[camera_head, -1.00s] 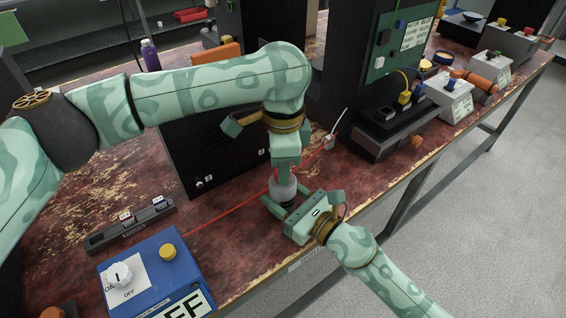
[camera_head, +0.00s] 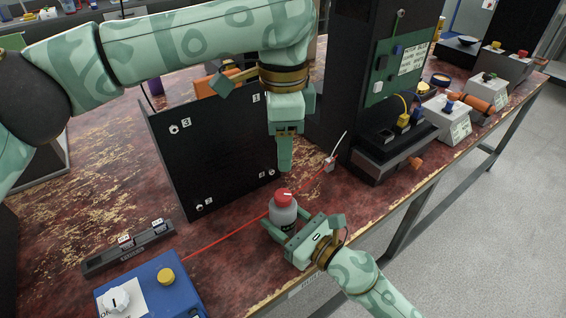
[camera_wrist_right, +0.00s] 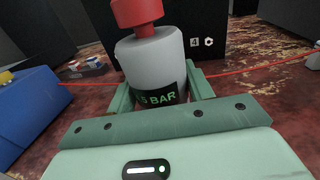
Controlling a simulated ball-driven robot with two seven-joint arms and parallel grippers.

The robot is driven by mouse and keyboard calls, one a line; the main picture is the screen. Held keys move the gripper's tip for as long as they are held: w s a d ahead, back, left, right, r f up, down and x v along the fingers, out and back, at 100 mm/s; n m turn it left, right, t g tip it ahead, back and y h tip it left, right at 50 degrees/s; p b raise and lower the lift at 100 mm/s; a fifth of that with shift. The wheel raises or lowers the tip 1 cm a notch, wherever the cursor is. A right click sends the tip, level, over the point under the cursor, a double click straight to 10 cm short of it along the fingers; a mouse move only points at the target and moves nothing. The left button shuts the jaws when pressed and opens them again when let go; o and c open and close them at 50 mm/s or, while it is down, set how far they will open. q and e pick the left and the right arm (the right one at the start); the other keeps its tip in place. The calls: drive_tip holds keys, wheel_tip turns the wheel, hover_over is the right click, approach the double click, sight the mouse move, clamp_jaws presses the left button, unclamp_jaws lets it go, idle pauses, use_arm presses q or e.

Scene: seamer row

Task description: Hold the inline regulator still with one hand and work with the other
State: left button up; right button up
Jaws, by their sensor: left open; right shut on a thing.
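The inline regulator (camera_head: 284,212) is a grey cylinder with a red knob on top, standing on the worn red bench with a red line running to either side. My right gripper (camera_head: 283,234) is shut around its body from the front. In the right wrist view the regulator (camera_wrist_right: 152,62) stands between my fingers, its dark label reading partly "BAR" and its red knob (camera_wrist_right: 137,12) cut off by the top edge. My left gripper (camera_head: 285,150) is open and empty, pointing down above the red knob, apart from it.
A black panel (camera_head: 215,150) with numbered fittings stands behind the regulator. A blue box (camera_head: 150,290) with a yellow button and white knob is at front left, beside a dark strip (camera_head: 128,250). A small grey fitting (camera_head: 330,163) sits on the red line at right.

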idle(0.4)
drive_tip(key=o, duration=1.1)
drive_tip(key=shift+o, duration=0.2)
